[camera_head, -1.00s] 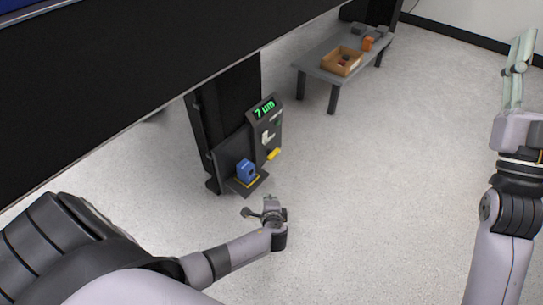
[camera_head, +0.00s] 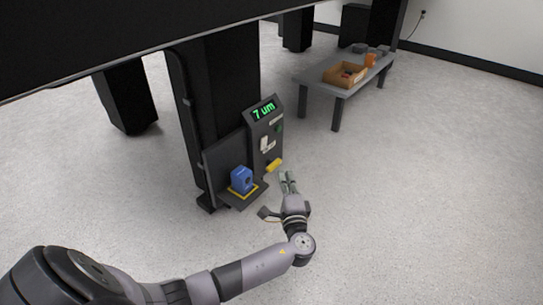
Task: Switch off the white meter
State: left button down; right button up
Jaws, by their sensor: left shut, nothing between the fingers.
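A dark grey upright panel (camera_head: 265,140) stands against a black support leg, with a lit green display (camera_head: 264,110) reading "7 um". A small white part (camera_head: 265,144), perhaps a switch, sits on its face, with a green spot (camera_head: 279,128) to its right. A yellow piece (camera_head: 274,166) sticks out at the panel's lower edge. I see no meter with a white body. My left gripper (camera_head: 288,180) is shut and empty, just below and right of the yellow piece in the picture; contact cannot be judged. My right gripper is out of view.
A blue block-like device (camera_head: 241,179) stands on a small dark shelf with yellow edging, left of the gripper. A black overhang crosses the top left. A low grey table (camera_head: 318,76) with a cardboard box (camera_head: 345,79) stands behind. Floor to the right is clear.

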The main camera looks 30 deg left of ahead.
aim_at(264, 143)
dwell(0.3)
pick_arm(q)
jog(key=s+a+b+x, duration=0.2)
jog(key=b+x, duration=0.6)
jog(key=x, duration=0.4)
jog(key=shift+w+a, duration=0.35)
jog(key=shift+r, duration=0.15)
